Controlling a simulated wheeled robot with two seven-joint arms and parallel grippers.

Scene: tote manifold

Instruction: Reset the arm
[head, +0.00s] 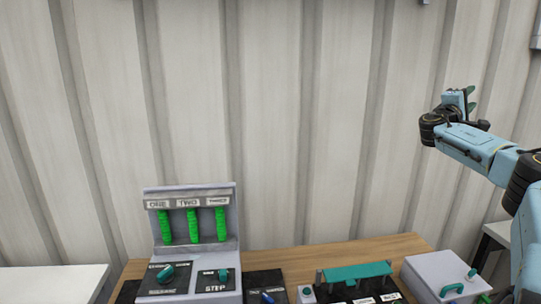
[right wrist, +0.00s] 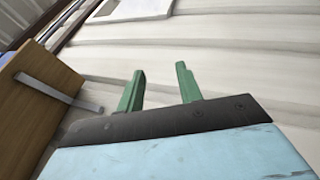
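My right arm comes in from the right in the head view and is raised in front of the wall. Its gripper (head: 470,98) is high up, well above the table and apart from everything on it. In the right wrist view the two green fingers of the right gripper (right wrist: 160,88) stand apart with nothing between them. My left arm and gripper are not in the head view.
A wooden table (head: 385,248) holds a grey panel (head: 190,192) with green columns, a device with a teal bar (head: 357,272), and a grey box (head: 437,272) with green handles. A white surface (head: 50,282) is at left. A corrugated wall (head: 270,120) stands behind.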

